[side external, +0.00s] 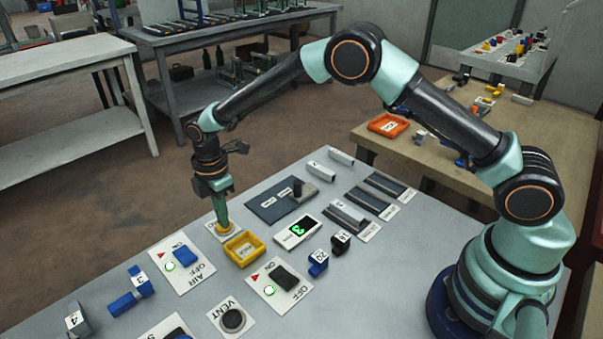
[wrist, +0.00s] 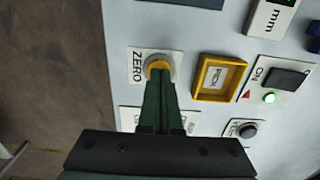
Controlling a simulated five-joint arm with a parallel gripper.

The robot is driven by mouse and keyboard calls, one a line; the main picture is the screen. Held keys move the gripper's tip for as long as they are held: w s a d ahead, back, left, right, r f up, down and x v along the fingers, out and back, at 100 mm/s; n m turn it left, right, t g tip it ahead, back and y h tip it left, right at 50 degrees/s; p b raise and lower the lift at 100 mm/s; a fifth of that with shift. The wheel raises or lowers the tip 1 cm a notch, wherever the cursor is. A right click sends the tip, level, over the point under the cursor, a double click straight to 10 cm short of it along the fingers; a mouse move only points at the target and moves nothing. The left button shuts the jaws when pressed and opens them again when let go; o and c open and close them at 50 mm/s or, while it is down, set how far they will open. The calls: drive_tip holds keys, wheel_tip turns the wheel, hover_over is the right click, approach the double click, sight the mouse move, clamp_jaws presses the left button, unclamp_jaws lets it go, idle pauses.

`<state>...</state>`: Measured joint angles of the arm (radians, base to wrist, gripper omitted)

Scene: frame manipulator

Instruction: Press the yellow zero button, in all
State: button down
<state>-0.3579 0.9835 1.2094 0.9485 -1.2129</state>
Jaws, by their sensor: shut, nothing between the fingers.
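The yellow zero button (wrist: 158,64) sits on a white plate marked ZERO (wrist: 136,66) near the table's edge. In the side view the yellow button (side external: 223,228) shows at the foot of my fingers. My gripper (side external: 222,218) points down with its green fingers shut and empty, its tips at the button. In the wrist view my gripper (wrist: 158,78) covers the near part of the button. The tips look to be on or just above the button; I cannot tell whether it is pushed in.
A yellow tray (side external: 258,243) stands close to the right of the button. Switch plates, AIR (side external: 182,260) and another (side external: 279,287), a VENT button (side external: 232,319), a green-digit display (side external: 297,232) and several small blocks share the grey table.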

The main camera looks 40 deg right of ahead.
drive_tip(key=shift+s+f, duration=0.1)
drive_tip(key=shift+f, duration=1)
wheel_tip(320, 180, up, 15)
drive_tip(key=shift+w, duration=0.35)
idle(0.3)
drive_tip(key=s+d+r+m+t, duration=0.3)
drive_tip(key=s+d+r+m, duration=0.55)
drive_tip(key=d+r, duration=0.3)
drive_tip(key=s+d+m+t, duration=0.1)
drive_tip(key=s+d+m, duration=0.2)
drive_tip(key=s, duration=0.3)
drive_tip(key=s+d+f+m+t, duration=0.1)
drive_tip(key=s+d+m, duration=0.3)
drive_tip(key=s+m, duration=0.2)
drive_tip(key=shift+s+t, duration=0.3)
drive_tip(key=shift+s, duration=0.15)
